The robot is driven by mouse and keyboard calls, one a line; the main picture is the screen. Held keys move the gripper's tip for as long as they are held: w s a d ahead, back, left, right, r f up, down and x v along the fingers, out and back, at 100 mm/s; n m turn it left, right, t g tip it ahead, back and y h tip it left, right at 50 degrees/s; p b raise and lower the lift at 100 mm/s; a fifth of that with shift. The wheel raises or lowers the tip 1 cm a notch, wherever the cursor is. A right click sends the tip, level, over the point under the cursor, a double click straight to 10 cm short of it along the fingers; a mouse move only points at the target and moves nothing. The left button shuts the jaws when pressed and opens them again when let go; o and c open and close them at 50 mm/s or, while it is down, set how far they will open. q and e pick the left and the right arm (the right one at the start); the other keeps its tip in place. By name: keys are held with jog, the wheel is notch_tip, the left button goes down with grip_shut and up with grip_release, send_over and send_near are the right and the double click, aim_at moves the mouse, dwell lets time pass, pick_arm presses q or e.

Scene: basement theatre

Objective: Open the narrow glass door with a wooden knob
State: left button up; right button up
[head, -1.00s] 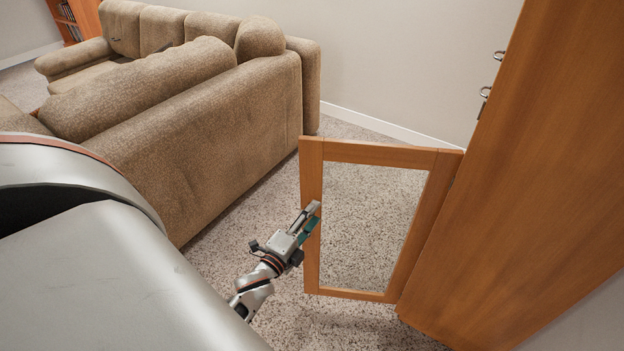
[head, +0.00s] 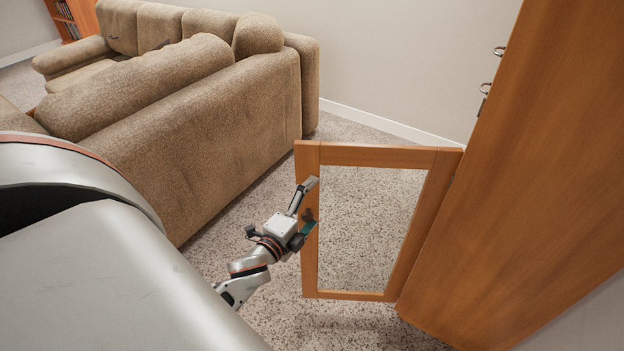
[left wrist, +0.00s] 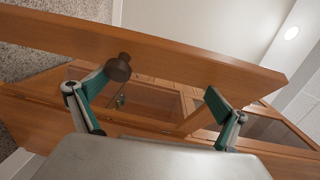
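The narrow glass door (head: 310,230) has a wooden frame with a clear pane. In the head view it stands swung out from the tall wooden cabinet (head: 520,190), hinged on its right side. My left gripper (head: 310,205) is at the door's free left edge, with its fingers spread apart. In the left wrist view the dark round wooden knob (left wrist: 119,67) shows on the door frame (left wrist: 190,58), close to the left finger. The open left gripper (left wrist: 160,90) holds nothing between its fingers. My right gripper is not in view.
A brown sofa (head: 200,120) stands to the left of the door, with a strip of speckled carpet (head: 240,200) between. The beige wall (head: 400,60) is behind. Metal handles (head: 499,52) show on the cabinet's far side.

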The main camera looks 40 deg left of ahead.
pick_arm(q)
jog(key=shift+w+a+r, duration=0.15)
jog(key=shift+w+r, duration=0.05)
jog(key=shift+r, duration=0.75)
jog(key=shift+c, duration=0.3)
jog(key=shift+s, duration=0.15)
jog(key=shift+c, duration=0.2)
jog(key=shift+s+d+f, duration=0.1)
jog(key=shift+s+d, duration=0.15)
jog(key=shift+d, duration=0.3)
jog(key=shift+s+d, duration=0.35)
jog(key=shift+d, duration=0.1)
jog(key=shift+s+d+f, duration=0.1)
jog(key=shift+s+d, duration=0.3)
jog(key=shift+d, duration=0.25)
jog(key=shift+s+d, duration=0.35)
jog(key=shift+d, duration=0.3)
jog(key=shift+s+d+b, duration=0.3)
jog(key=shift+d, duration=0.25)
jog(key=c, duration=1.2)
jog(key=shift+s+d+f+b, duration=0.2)
jog(key=shift+s+d, duration=0.25)
jog(key=shift+d, duration=0.2)
jog(key=shift+s+d+f+b, duration=0.1)
jog(key=shift+s+d+f, duration=0.05)
jog(key=shift+s+d, duration=0.4)
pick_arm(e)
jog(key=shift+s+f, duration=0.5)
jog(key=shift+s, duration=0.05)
